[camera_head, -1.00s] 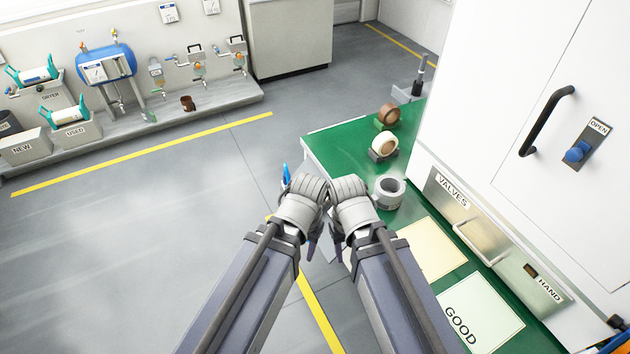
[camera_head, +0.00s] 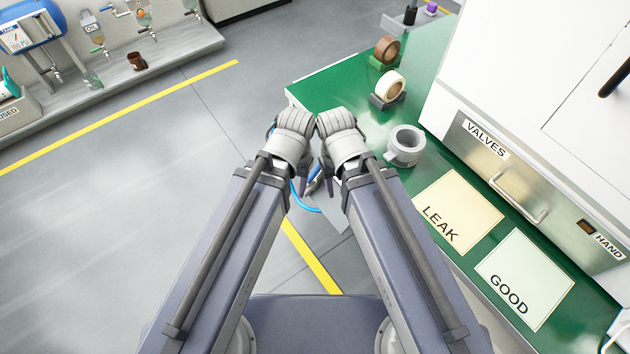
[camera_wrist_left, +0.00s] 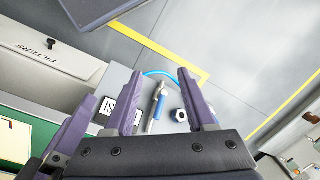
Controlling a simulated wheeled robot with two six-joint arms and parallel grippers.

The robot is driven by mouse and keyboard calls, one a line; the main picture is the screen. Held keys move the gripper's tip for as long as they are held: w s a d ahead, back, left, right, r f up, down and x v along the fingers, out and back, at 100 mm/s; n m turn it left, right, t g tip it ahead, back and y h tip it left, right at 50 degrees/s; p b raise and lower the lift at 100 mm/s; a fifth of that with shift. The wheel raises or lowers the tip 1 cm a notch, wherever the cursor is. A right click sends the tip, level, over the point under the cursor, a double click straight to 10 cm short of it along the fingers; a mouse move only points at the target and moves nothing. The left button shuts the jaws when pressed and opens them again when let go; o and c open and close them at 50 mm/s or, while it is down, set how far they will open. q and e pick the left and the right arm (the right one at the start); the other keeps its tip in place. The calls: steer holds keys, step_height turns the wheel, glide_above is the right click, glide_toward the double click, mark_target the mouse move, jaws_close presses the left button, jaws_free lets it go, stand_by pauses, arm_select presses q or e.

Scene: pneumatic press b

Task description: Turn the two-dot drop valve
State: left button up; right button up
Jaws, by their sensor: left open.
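Several small valve units hang on the wall at the upper left of the head view, among them one marked OIL (camera_head: 92,42) and another to its right (camera_head: 142,20). Their dots are too small to read, so I cannot tell which is the two-dot drop valve. My left gripper (camera_head: 303,188) is well away from them, in front of my body and beside the green bench.
The green bench (camera_head: 330,92) on the right holds tape rolls (camera_head: 404,146), and LEAK (camera_head: 455,212) and GOOD (camera_head: 525,278) sheets. A grey stand with a blue-handled tool (camera_wrist_left: 157,107) lies beyond my left fingers. A ledge (camera_head: 185,45) runs below the valves. The floor at left is clear.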

arm_select(q)
step_height(320, 180, down, 10)
steer(key=w+a+n+b, duration=0.1)
steer(key=w+a+b, duration=0.15)
steer(key=b, duration=0.45)
steer(key=m+g+h, duration=0.1)
steer(key=m+h, duration=0.1)
steer(key=m, duration=0.8)
glide_toward(316, 171)
step_height(316, 171, down, 3)
steer(key=shift+w+d+f+b, duration=0.1)
steer(key=shift+w+b, duration=0.15)
steer(key=shift+b, duration=0.2)
arm_select(e)
step_height(316, 171, down, 10)
arm_select(q)
steer(key=shift+f, duration=0.1)
arm_select(e)
steer(key=shift+f, duration=0.15)
arm_select(q)
steer(key=f+b, duration=0.5)
steer(key=s+f+b, duration=0.1)
steer(key=f+b, duration=0.1)
steer(key=shift+d+f+b, duration=0.2)
steer(key=shift+f+b, duration=0.1)
steer(key=shift+b, duration=0.1)
arm_select(e)
step_height(316, 171, down, 8)
steer(key=shift+r, duration=0.2)
